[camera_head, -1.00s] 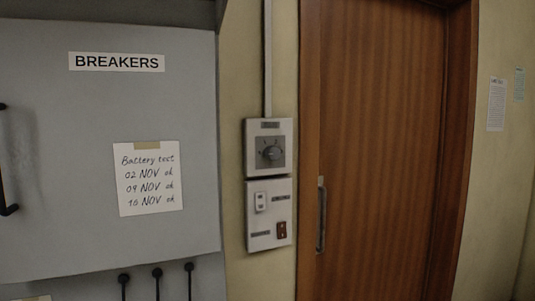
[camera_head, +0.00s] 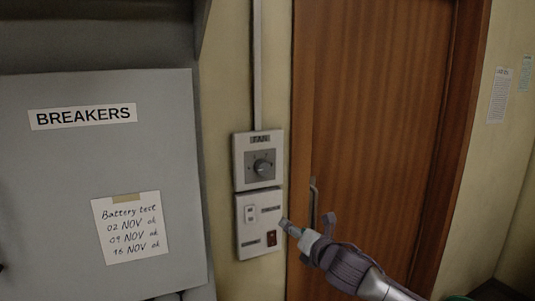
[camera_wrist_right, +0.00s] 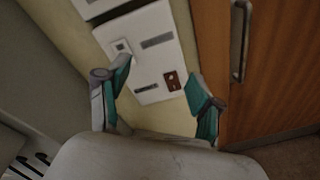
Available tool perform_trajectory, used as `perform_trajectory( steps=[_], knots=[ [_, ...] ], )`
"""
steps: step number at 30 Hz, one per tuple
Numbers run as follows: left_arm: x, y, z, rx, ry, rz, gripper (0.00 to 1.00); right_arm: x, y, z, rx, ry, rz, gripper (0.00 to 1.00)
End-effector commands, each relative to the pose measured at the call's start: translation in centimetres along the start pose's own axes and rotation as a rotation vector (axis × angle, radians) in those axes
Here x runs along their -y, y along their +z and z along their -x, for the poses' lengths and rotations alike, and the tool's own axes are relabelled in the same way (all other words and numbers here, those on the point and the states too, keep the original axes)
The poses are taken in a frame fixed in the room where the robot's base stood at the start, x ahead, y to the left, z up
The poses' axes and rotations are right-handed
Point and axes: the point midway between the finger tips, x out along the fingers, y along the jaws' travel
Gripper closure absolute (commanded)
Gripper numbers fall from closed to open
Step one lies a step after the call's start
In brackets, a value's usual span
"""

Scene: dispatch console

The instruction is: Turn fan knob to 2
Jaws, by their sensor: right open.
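The fan knob (camera_head: 262,167) is a dark round dial on a grey square plate, on the upper white wall panel (camera_head: 242,181) labelled FAN. Its exact setting is too small to read. My right gripper (camera_head: 296,222) is in front of the door side of the lower switch panel, below and to the right of the knob, apart from it. In the right wrist view its two teal-padded fingers (camera_wrist_right: 163,88) are spread open and empty, facing the lower panel. The knob is outside that view. My left gripper is not in view.
The lower panel (camera_head: 244,243) carries a white switch (camera_head: 251,213) and a dark red-brown switch (camera_head: 272,238). A grey breaker cabinet (camera_head: 60,190) stands to the left. A brown door (camera_head: 375,110) with a metal handle (camera_head: 313,200) is close on the right, behind my right arm.

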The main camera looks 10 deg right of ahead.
Motion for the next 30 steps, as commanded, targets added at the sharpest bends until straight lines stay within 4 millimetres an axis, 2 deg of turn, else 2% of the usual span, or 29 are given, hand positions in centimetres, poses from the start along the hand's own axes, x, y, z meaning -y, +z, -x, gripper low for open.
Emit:
perform_trajectory(
  steps=[1,3,6,10,14,24,30],
  knots=[
    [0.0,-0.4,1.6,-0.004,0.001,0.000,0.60,-3.4,3.5,1.4,0.027,0.037,0.115,0.34],
    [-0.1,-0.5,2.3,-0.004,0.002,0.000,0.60,-6.2,6.0,2.8,0.054,0.070,0.248,0.34],
    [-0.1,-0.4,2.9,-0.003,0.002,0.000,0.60,-8.6,8.0,4.3,0.081,0.094,0.375,0.34],
    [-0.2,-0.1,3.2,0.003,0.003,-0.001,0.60,-9.8,8.7,4.6,0.093,0.105,0.437,0.34],
    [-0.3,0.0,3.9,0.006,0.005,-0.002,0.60,-10.1,8.9,3.0,0.093,0.104,0.437,0.34],
    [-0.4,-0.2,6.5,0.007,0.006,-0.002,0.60,-10.9,9.4,-3.4,0.094,0.104,0.435,0.34],
    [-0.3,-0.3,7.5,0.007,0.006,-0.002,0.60,-11.2,9.6,-6.5,0.094,0.104,0.434,0.34]
  ],
)
